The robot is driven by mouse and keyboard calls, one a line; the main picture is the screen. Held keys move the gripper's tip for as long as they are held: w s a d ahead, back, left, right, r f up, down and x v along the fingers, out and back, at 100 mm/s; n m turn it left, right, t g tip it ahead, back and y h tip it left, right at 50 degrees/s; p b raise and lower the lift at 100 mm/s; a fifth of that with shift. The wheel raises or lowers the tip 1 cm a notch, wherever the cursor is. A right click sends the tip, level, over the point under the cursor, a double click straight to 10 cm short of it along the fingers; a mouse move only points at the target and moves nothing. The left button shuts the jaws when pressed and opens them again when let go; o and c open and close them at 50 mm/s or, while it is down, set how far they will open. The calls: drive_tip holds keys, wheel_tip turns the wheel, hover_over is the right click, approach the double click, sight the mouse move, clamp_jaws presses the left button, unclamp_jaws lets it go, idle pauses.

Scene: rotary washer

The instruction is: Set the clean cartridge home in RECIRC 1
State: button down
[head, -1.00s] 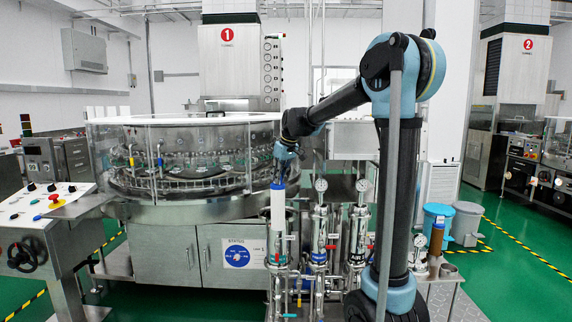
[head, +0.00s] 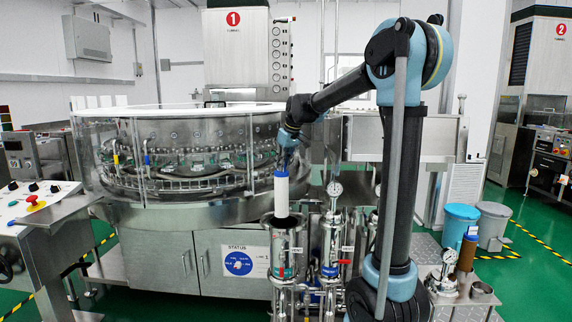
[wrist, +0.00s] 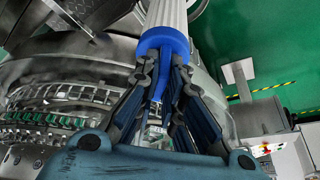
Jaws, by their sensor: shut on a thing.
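The clean cartridge is a white cylinder (head: 281,196) with a blue cap (wrist: 163,42). My gripper (head: 285,160) is shut on the blue cap and holds the cartridge upright; in the wrist view its dark fingers (wrist: 165,75) close around the cap's stem. Below it stands a steel housing (head: 284,245) with an open top. The cartridge's lower end is at the housing's mouth; I cannot tell whether it is inside or just above or behind the rim. No RECIRC 1 label is readable.
A second steel housing (head: 331,245) with a pressure gauge (head: 334,189) stands close on the right. A brown cartridge (head: 467,251) stands at the cart's right. The round washer (head: 190,160) is behind, and a control console (head: 40,205) is at left.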

sight(284, 212)
drive_tip(key=shift+w+d+f, duration=0.1)
drive_tip(key=shift+d+f, duration=0.1)
drive_tip(key=shift+f, duration=0.35)
drive_tip(key=shift+w+d+f, duration=0.1)
drive_tip(key=shift+d+f, duration=0.1)
drive_tip(key=shift+f, duration=0.35)
drive_tip(key=shift+s+f, duration=0.1)
drive_tip(key=shift+f, duration=9.8)
drive_tip(key=c, duration=1.6)
unclamp_jaws()
drive_tip(key=shift+c, duration=0.2)
drive_tip(key=v, duration=1.1)
drive_tip(key=shift+d+r, duration=0.15)
drive_tip(key=shift+r, duration=0.2)
drive_tip(key=shift+s, duration=0.1)
